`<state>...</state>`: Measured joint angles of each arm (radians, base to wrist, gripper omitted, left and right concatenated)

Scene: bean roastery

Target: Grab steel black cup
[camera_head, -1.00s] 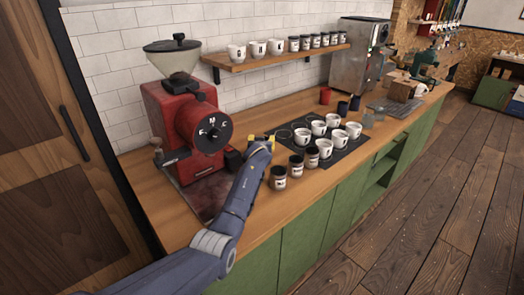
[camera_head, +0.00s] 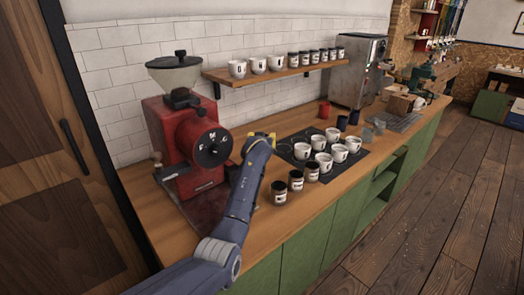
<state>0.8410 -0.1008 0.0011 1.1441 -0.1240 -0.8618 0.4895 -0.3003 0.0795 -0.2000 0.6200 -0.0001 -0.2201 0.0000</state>
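Two small dark cups, a dark blue one (camera_head: 342,122) and a darker one (camera_head: 354,117), stand upright behind the black mat (camera_head: 345,166). Either could be the steel black cup; I cannot tell which. My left gripper (camera_head: 259,137) is small and partly hidden by its own wrist. My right gripper is out of view.
Several white cups (camera_head: 318,143) stand on the mat. Three dark labelled jars (camera_head: 296,180) line the front edge. A red cup (camera_head: 324,109) stands at the back. A red grinder (camera_head: 184,144) is left of my arm; a shelf (camera_head: 280,74) hangs above. The right front counter is bare.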

